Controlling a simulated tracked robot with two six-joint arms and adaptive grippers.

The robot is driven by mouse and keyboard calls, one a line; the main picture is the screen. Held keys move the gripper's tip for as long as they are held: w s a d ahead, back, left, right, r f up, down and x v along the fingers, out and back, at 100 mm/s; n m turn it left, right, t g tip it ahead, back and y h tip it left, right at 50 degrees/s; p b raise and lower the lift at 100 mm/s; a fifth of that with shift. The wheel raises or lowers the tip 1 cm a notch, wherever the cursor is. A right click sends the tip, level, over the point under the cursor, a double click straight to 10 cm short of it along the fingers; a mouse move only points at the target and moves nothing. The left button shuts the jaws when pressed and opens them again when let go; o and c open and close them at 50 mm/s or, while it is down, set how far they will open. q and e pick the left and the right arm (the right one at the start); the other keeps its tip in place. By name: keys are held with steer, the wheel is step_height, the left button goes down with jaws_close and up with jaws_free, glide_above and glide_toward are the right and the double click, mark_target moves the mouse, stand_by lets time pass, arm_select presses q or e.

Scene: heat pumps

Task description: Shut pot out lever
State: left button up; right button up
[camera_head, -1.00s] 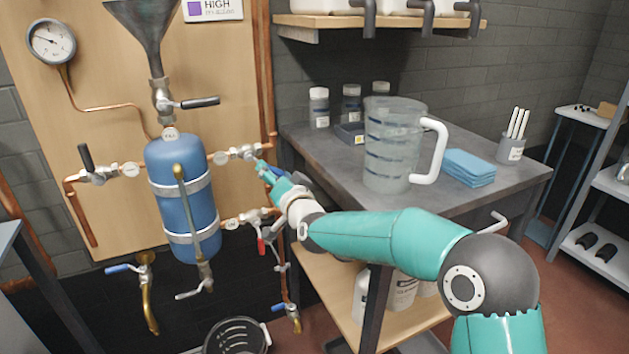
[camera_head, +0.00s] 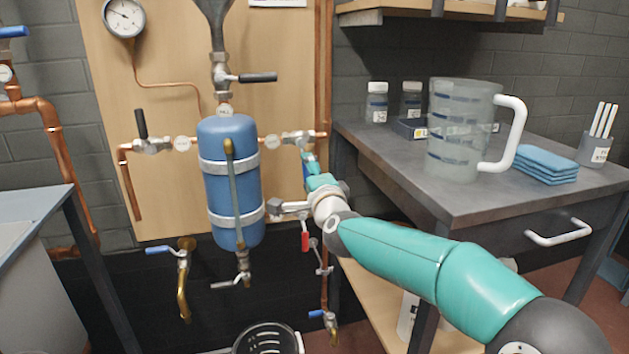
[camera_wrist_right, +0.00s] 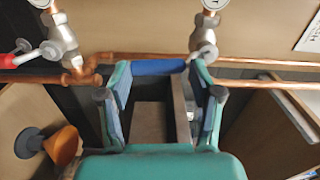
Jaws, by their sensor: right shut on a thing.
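The blue pot (camera_head: 229,180) stands upright on the wooden panel, with silver straps and a sight tube in front. A silver valve (camera_head: 298,138) sits on the copper line at its upper right; its tag is too small to read. My left gripper is not in view.
A red-handled valve (camera_head: 305,240) hangs just under my right wrist. A dark lever (camera_head: 258,77) sticks out above the pot. The bench (camera_head: 390,165) at the right carries a large jug (camera_head: 458,130) and blue cloths (camera_head: 546,163), close to my right arm.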

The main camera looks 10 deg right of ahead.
steer(key=shift+w+m, duration=0.1)
steer(key=shift+m, duration=0.5)
steer(key=o, duration=1.3)
steer(key=shift+f, duration=0.1)
steer(key=shift+o, duration=1.4)
steer(key=shift+w+a+f, duration=0.1)
steer(key=shift+w+f, duration=0.1)
steer(key=shift+s+a, duration=0.15)
steer(key=shift+s+r, duration=0.1)
steer(key=shift+s, duration=0.45)
steer(key=s+d, duration=0.2)
steer(key=s, duration=0.8)
steer(key=shift+s, duration=0.3)
